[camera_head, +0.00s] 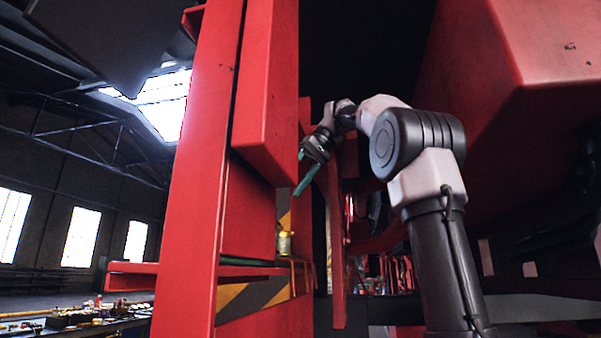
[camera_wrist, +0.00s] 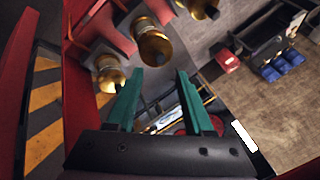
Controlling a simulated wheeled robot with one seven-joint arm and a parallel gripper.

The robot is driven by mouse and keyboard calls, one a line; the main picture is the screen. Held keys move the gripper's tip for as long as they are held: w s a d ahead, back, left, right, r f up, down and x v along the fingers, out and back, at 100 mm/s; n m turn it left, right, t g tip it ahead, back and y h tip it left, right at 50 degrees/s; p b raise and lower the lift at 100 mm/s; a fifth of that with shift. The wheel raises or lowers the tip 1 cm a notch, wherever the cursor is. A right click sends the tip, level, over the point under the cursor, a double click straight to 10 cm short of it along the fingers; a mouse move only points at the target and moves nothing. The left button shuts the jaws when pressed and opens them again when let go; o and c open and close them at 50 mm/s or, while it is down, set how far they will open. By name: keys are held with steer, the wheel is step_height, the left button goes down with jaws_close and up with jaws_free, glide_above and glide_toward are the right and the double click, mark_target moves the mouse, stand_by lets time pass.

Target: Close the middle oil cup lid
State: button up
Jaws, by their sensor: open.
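In the wrist view there are several brass oil cups in a row on a red frame: a near one (camera_wrist: 108,76), a middle one (camera_wrist: 153,46) and a far one (camera_wrist: 203,7) cut by the top edge. I cannot clearly tell the lid positions. My gripper (camera_wrist: 160,72) has two green fingers spread apart with nothing between them; the middle cup appears just beyond the tips. In the head view my gripper (camera_head: 298,175) is beside a red upright, above a small brass cup (camera_head: 286,243); the other cups are hidden there.
A red upright beam (camera_head: 205,170) stands left of my arm, and a large red body (camera_head: 510,70) is at the right. A red ledge (camera_head: 150,268) runs below. The wrist view shows a yellow-black striped panel (camera_wrist: 45,95) and a cart with blue bins (camera_wrist: 283,65).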

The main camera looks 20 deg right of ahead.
steer(key=shift+v, duration=2.15)
